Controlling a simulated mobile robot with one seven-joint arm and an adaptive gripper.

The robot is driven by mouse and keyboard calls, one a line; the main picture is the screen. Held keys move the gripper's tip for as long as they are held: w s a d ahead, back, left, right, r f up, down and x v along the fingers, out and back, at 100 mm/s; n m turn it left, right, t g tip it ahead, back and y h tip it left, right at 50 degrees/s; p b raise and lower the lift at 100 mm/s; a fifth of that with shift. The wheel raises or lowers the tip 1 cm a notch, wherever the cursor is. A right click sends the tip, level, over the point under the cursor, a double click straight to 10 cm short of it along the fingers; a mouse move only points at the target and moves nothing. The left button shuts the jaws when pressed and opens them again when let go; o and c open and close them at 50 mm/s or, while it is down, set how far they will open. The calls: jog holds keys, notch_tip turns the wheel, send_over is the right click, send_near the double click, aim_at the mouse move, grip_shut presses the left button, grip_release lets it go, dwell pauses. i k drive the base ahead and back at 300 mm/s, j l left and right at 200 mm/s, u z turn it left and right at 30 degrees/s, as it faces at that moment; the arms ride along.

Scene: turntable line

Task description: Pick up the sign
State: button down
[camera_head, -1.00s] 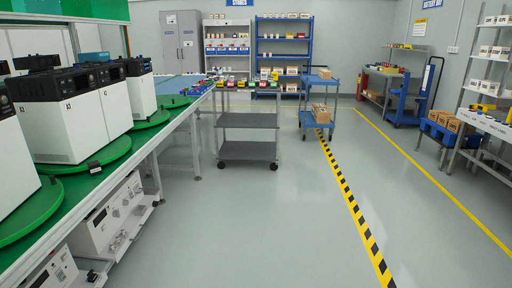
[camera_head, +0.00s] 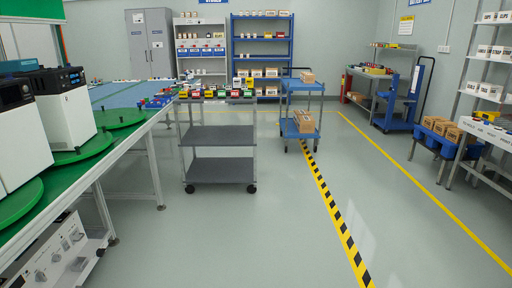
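I see no loose sign that stands out on the floor, bench or carts. A blue sign (camera_head: 213,1) is cut off by the top edge above the shelves. I cannot tell whether either is the task's sign. My gripper is not in view.
A green-topped bench (camera_head: 92,157) with round green turntables and white machines runs along the left. A grey cart (camera_head: 216,137) with colored bins stands ahead, a blue cart (camera_head: 300,87) behind it. Shelves line the back and right.

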aim_at(196, 94)
jog(key=i, duration=1.5)
jog(key=i+u, duration=0.15)
jog(key=i, duration=0.3)
jog(key=i+l+u, duration=0.15)
jog(key=i, duration=0.25)
jog(key=i+l+u, duration=0.15)
jog(key=i, duration=0.25)
jog(key=i+l+u, duration=0.15)
jog(key=i, duration=0.3)
